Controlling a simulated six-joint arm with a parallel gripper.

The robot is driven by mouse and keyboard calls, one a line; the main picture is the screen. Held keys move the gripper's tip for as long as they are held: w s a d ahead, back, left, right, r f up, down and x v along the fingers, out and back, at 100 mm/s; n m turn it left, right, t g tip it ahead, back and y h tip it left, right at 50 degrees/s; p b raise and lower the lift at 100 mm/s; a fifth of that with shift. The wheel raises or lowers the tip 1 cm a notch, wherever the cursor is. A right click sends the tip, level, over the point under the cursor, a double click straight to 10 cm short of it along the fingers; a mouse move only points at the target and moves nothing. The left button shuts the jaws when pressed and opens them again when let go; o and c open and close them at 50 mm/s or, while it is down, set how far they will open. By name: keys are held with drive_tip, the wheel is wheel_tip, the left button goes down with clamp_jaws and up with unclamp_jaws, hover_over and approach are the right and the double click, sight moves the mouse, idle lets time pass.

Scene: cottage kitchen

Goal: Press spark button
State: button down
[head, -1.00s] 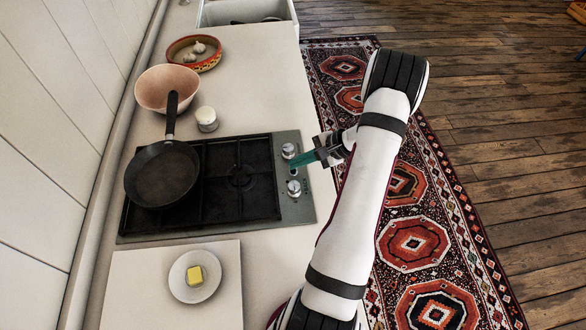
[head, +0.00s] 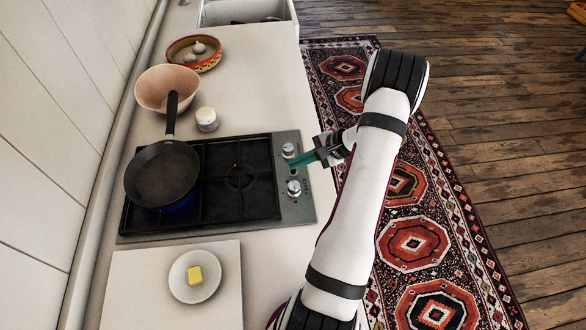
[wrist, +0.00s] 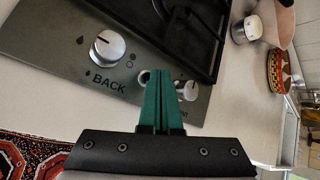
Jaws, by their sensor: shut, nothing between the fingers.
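The stove (head: 265,208) has a metal control strip on its right side with two round knobs, an upper one (head: 288,150) and a lower one (head: 294,188). My gripper (head: 293,162) is shut, its teal fingertips over the strip between the knobs. In the wrist view the fingers (wrist: 160,75) point down at the panel and partly cover a knob (wrist: 187,91). The knob marked BACK (wrist: 108,48) is clear to the left. A blue flame (head: 180,203) shows under the pan (head: 160,176).
The pan's handle points away. A white-lidded jar (head: 206,119), a pink bowl (head: 168,87) and a patterned bowl with garlic (head: 208,62) stand behind the stove. A plate (head: 180,288) with butter sits on a board (head: 130,280) in front.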

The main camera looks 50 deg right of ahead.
wheel_tip(320, 180, up, 6)
idle(0.5)
idle(0.5)
drive_tip(key=w+a+r+n+g+y, duration=0.1)
drive_tip(key=a+r+n+g, duration=0.4)
drive_tip(key=a, duration=0.6)
drive_tip(key=w+a+r+n+y, duration=0.1)
drive_tip(key=a+r+n, duration=0.2)
drive_tip(key=a+r, duration=0.55)
drive_tip(key=s+a+n+g+h, duration=0.3)
drive_tip(key=s+a+n, duration=0.5)
drive_tip(key=s+a, duration=0.7)
drive_tip(key=shift+s+a+r+h, duration=0.15)
drive_tip(key=shift+s+a+h, duration=0.2)
drive_tip(key=shift+h, duration=0.35)
